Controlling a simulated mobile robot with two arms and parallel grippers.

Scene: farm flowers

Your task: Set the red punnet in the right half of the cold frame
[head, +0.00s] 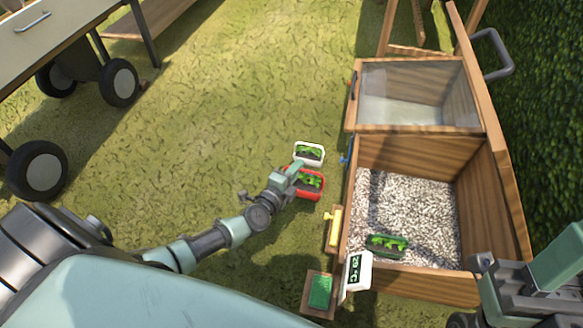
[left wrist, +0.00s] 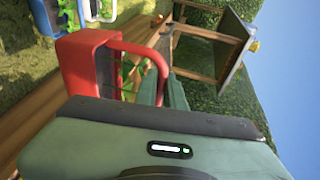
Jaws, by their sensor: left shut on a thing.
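The red punnet (head: 321,191), with green seedlings in dark soil, is outside the cold frame, left of its near half. My left gripper (head: 291,174) is shut on its left side; whether the punnet is clear of the ground I cannot tell. In the left wrist view the red punnet (left wrist: 85,62) sits just beyond the gripper (left wrist: 172,92). The wooden cold frame (head: 415,146) has a far half under a glass lid (head: 415,82) and an open near half with pale gravel. My right gripper (head: 500,285) is at the lower right, its jaws unclear.
A white punnet (head: 309,160) stands just behind the red one. A dark green punnet (head: 387,250) lies on the near-half gravel, towards the front. A 29 °C display (head: 355,272), a yellow handle (head: 334,228) and a green block (head: 320,291) are by the near left edge.

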